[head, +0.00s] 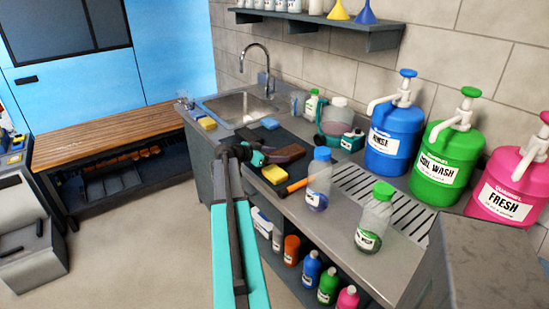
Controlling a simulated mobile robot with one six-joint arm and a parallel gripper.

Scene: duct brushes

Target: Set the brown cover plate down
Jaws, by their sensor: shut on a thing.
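The brown cover plate (287,153) is a flat dark brown piece just right of my gripper, over the black mat (256,143) on the counter. My gripper (263,157), at the end of my teal and black arm, is shut on the plate's left end. Because of the viewing angle, I cannot tell whether the plate touches the mat or hangs a little above it. The gripper hides part of its left end.
A blue-capped bottle (318,180) and green-capped bottle (374,220) stand to the right. The sink (240,106) is behind; large jugs (393,140) line the wall.

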